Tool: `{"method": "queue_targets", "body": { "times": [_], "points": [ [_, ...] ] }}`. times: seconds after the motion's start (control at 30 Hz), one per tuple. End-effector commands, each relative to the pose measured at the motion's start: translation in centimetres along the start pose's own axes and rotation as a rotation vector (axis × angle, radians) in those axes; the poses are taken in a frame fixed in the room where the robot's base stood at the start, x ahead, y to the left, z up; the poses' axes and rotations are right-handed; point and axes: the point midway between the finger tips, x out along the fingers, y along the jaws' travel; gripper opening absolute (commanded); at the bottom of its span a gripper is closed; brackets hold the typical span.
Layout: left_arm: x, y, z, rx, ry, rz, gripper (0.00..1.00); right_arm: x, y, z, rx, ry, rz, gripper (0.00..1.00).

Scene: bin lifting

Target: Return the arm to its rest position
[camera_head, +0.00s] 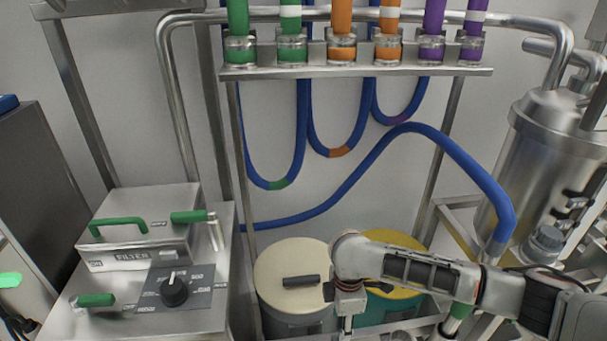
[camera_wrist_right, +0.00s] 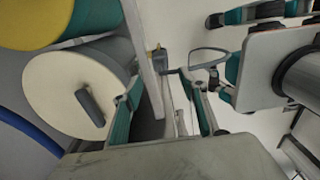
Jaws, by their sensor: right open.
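My right arm (camera_head: 430,275) reaches in from the right, across the yellow-lidded bin. Its wrist hangs down between the two bins, and the fingertips are cut off by the lower edge of the head view. In the right wrist view my right gripper (camera_wrist_right: 165,112) is open, its teal fingers apart with nothing clearly held. The cream-lidded bin (camera_head: 283,262) with a black handle stands left of the wrist. It also shows in the wrist view (camera_wrist_right: 62,78), where one finger overlaps its edge; contact cannot be told. My left gripper is not in view.
The yellow-lidded bin (camera_head: 412,246) is partly hidden behind my arm. A metal filter unit (camera_head: 140,260) with green handles stands at left. A steel tank (camera_head: 540,140) stands at right. Blue hoses (camera_head: 345,190) hang from the pipe rack (camera_head: 350,73) above the bins.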

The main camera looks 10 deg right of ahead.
Motion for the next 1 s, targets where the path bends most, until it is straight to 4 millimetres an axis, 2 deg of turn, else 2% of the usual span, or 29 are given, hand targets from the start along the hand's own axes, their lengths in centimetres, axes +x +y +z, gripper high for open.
{"method": "queue_targets", "body": {
  "times": [0.07, 0.17, 0.4, 0.5, 0.6, 0.77, 0.87, 1.0],
  "points": [
    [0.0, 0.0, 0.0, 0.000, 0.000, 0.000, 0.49, 0.4, -0.4, -0.7, 0.006, 0.020, 0.000, 0.43],
    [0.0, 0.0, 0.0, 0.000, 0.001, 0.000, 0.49, 1.4, -1.4, -3.0, 0.036, 0.088, 0.008, 0.43],
    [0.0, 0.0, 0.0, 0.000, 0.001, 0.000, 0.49, 3.8, -4.1, -11.0, 0.224, 0.386, 0.066, 0.43],
    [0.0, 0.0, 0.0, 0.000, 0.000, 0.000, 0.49, 4.0, -4.6, -13.2, 0.328, 0.505, 0.101, 0.43],
    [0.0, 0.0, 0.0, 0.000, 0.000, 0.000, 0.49, 4.2, -4.8, -14.3, 0.440, 0.608, 0.143, 0.43],
    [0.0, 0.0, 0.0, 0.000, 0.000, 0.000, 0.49, 4.5, -5.0, -13.8, 0.628, 0.739, 0.227, 0.43],
    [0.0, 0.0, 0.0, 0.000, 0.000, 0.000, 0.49, 4.9, -5.3, -12.1, 0.745, 0.794, 0.293, 0.43],
    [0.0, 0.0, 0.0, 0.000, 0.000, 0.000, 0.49, 5.7, -6.3, -8.2, 0.897, 0.833, 0.402, 0.43]
  ]
}}
